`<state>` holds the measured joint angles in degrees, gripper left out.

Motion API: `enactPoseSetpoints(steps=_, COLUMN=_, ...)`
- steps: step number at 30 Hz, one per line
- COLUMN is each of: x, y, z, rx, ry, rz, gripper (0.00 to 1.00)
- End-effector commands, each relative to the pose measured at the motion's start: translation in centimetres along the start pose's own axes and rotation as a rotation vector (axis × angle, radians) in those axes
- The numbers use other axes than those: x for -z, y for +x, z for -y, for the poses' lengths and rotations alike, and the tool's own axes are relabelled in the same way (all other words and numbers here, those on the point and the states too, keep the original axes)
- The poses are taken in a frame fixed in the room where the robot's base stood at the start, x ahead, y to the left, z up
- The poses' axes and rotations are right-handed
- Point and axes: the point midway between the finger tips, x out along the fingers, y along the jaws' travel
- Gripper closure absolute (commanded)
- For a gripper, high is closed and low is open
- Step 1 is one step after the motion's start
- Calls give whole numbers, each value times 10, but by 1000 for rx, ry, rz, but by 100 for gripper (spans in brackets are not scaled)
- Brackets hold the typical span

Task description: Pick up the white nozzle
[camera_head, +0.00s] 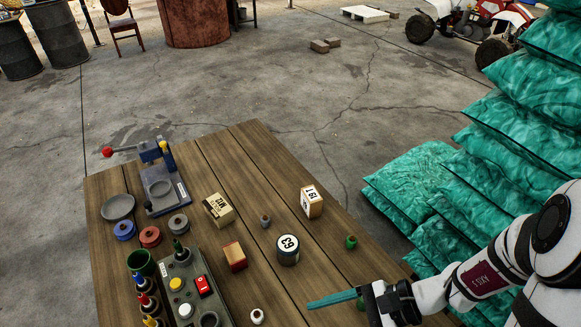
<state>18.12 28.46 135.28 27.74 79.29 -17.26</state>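A small white ring-shaped piece (257,316), which looks like the white nozzle, sits on the wooden table (215,155) near the bottom edge of the view. My gripper (312,303) reaches in from the right with its long teal fingers pointing left. Its fingertips are to the right of the white nozzle and slightly higher in the picture, apart from it. The fingers overlap in this view, so their opening does not show. I see nothing held at the fingertips.
A grey nozzle (265,221) and a green nozzle (351,242) stand farther back. A dark round can (288,250), a red-and-tan block (234,257) and small boxes stand between. A grey control box (184,285) is left of the white nozzle. Green sacks (415,180) are stacked at right.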

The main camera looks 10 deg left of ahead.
Motion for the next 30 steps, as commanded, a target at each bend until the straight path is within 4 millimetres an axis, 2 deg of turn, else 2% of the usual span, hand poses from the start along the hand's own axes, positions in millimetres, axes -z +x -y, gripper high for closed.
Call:
enactPoseSetpoints(steps=1, x=17, y=8, z=5, rx=54, ry=83, rz=57, gripper=30)
enactPoseSetpoints(steps=3, x=37, y=16, z=12, rx=130, ry=172, rz=111, gripper=30)
enactPoseSetpoints(steps=7, x=58, y=27, z=16, rx=204, ry=259, rz=155, gripper=30)
enactPoseSetpoints(steps=10, x=59, y=43, z=20, rx=210, ry=271, rz=163, gripper=30)
enactPoseSetpoints(steps=15, x=52, y=92, z=30, rx=204, ry=270, rz=162, gripper=30)
enactPoseSetpoints(steps=18, x=49, y=114, z=36, rx=205, ry=268, rz=160, gripper=30)
enactPoseSetpoints(steps=23, x=47, y=134, z=41, rx=207, ry=268, rz=159, gripper=30)
enactPoseSetpoints(steps=27, x=48, y=162, z=49, rx=205, ry=267, rz=159, gripper=30)
enactPoseSetpoints(steps=30, x=45, y=176, z=53, rx=207, ry=267, rz=159, gripper=30)
